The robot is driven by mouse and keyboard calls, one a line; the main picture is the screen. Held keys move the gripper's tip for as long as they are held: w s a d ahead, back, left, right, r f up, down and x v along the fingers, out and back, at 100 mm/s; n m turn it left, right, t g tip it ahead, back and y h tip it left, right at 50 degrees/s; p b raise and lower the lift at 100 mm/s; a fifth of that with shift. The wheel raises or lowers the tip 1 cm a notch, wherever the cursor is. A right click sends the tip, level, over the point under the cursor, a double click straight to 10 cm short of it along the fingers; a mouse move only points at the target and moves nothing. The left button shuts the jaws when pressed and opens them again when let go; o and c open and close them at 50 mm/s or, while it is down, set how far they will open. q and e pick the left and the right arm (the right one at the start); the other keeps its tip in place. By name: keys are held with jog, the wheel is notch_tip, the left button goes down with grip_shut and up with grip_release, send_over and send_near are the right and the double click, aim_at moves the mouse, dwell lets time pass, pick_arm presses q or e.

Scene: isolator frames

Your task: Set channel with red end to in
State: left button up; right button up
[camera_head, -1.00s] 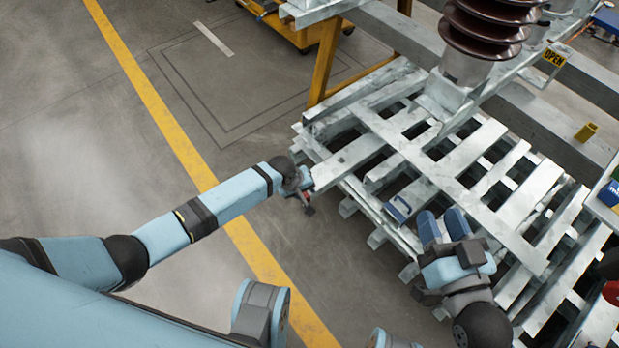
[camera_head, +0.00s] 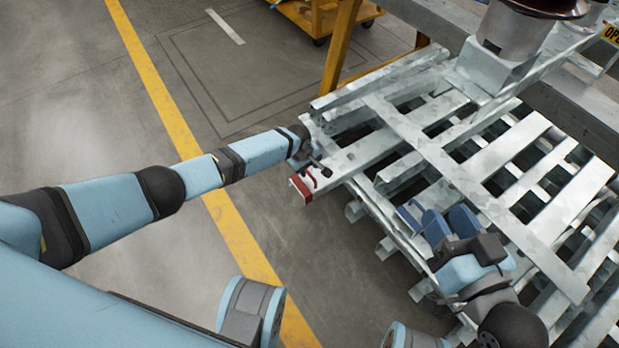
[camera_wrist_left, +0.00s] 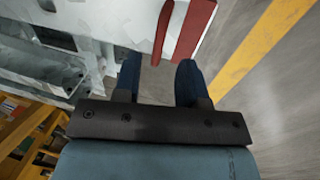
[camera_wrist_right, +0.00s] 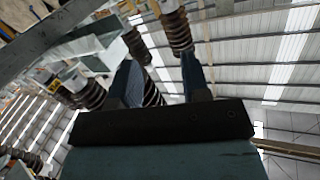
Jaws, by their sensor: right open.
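The channel with the red end is a pale metal bar on the near left side of the slatted metal frame. Its red end (camera_head: 301,188) sticks out past the frame edge in the head view. The red end also shows at the top of the left wrist view (camera_wrist_left: 192,30). My left gripper (camera_head: 318,168) is at this end, on its far side in the head view. Its two fingers are apart, with the channel's end by the fingertips; contact is unclear. My right gripper (camera_head: 447,218) is open and empty, above the frame near a blue-ended channel (camera_head: 407,217).
The slatted metal frame (camera_head: 470,175) fills the right side. A brown insulator column (camera_head: 515,30) stands on it at the back. A yellow post (camera_head: 341,45) and yellow cart (camera_head: 325,14) are behind. The floor on the left is clear, with a yellow line.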

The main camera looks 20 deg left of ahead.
aim_at(310, 175)
pick_arm(q)
jog(key=f, duration=0.1)
jog(key=f+b, duration=0.1)
jog(key=f, duration=0.1)
jog(key=shift+w+d, duration=0.2)
jog(key=shift+w, duration=0.05)
jog(key=shift+w+f+b, duration=0.1)
jog(key=shift+f+b, duration=0.3)
pick_arm(e)
jog(key=shift+w+d+f+n, duration=0.35)
jog(key=shift+w+n, duration=0.2)
jog(key=shift+n, duration=0.05)
pick_arm(q)
grip_shut()
